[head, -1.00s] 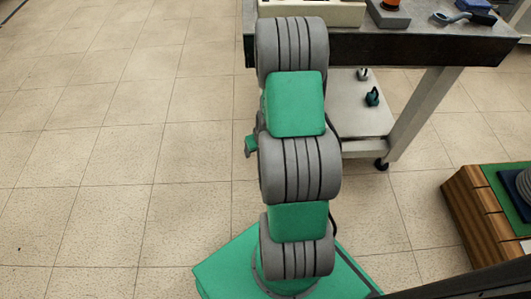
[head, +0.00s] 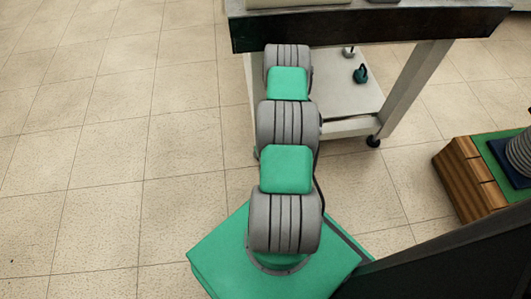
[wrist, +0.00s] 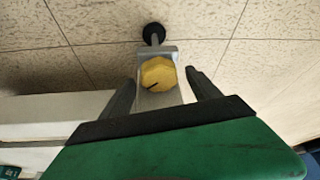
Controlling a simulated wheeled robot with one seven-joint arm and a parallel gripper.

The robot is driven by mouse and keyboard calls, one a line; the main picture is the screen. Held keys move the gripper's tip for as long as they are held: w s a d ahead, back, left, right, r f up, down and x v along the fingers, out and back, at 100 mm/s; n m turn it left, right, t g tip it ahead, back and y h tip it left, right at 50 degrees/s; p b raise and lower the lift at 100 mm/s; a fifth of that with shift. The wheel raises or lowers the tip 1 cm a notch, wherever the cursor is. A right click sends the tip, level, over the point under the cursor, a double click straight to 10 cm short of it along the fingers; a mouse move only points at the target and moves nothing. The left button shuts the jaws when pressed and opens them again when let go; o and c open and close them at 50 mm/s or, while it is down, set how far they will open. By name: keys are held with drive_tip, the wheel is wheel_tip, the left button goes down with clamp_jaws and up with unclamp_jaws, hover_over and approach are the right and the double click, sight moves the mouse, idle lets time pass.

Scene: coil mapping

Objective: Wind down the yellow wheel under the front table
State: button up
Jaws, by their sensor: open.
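The yellow wheel (wrist: 158,73) shows in the wrist view as a faceted knob with a dark mark, set on a grey metal bracket (wrist: 170,52). My gripper (wrist: 162,78) is open, with one dark finger to the left of the wheel and one to the right. The wheel appears between the fingers; I cannot tell how far ahead of the tips it lies, and no contact shows. In the head view the front table (head: 370,27) has a dark edge and pale legs. My arm hides the gripper and the wheel there.
A lower shelf (head: 345,92) under the table holds a teal object (head: 361,74) and a small pale one (head: 348,51). A wooden crate (head: 462,180) with a green top stands at the right. Tiled floor at the left is clear.

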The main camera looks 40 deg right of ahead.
drive_tip(key=shift+c, duration=0.4)
drive_tip(key=c, duration=1.3)
drive_tip(key=shift+a+m, duration=0.1)
drive_tip(key=shift+m, duration=0.7)
drive_tip(key=shift+m+g+h, duration=0.6)
drive_tip(key=shift+m+h, duration=0.1)
drive_tip(key=shift+m, duration=0.9)
drive_tip(key=o, duration=1.4)
drive_tip(key=shift+p+v, duration=1.4)
drive_tip(key=shift+v, duration=2.5)
